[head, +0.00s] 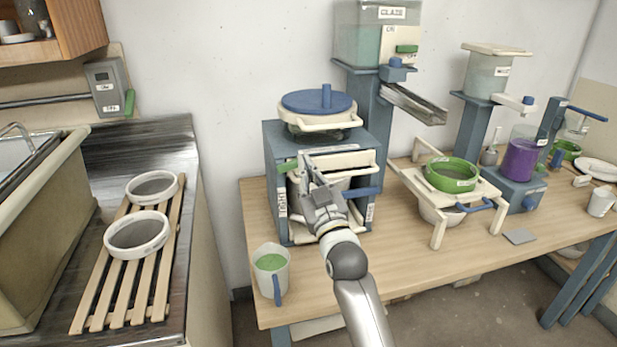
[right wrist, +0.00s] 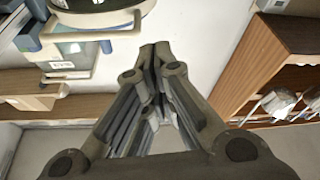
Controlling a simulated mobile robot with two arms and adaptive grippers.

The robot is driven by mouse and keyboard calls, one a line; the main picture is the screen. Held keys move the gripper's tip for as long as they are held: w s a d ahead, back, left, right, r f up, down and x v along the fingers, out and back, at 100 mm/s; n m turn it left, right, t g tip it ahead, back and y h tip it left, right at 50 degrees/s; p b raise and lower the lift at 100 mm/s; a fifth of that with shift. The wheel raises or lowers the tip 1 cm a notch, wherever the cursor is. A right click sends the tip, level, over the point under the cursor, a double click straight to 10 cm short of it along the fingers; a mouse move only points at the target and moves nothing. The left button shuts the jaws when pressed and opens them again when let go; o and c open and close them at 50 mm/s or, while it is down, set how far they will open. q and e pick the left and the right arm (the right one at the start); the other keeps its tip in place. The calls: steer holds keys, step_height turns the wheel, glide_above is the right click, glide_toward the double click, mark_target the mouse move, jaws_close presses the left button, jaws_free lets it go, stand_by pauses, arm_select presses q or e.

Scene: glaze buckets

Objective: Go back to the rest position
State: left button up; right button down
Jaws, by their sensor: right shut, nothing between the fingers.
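My right gripper (head: 311,169) is in the middle of the head view, in front of the blue-framed machine (head: 272,160) with a blue-lidded pot (head: 316,103) on top. It is shut and empty. In the right wrist view its fingers (right wrist: 156,50) are closed together at the tips. The gripper hides part of the machine's front; I cannot tell whether it touches it. My left gripper shows in neither view.
A green-rimmed sieve (head: 452,174) sits on a cream stand to the right. Two white-rimmed sieves (head: 136,235) lie on a slatted rack. A grey plate (head: 519,236) lies near the table's front edge.

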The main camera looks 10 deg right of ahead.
steer(key=shift+s+d+f, duration=0.1)
steer(key=shift+s+f, duration=0.1)
steer(key=shift+s, duration=0.45)
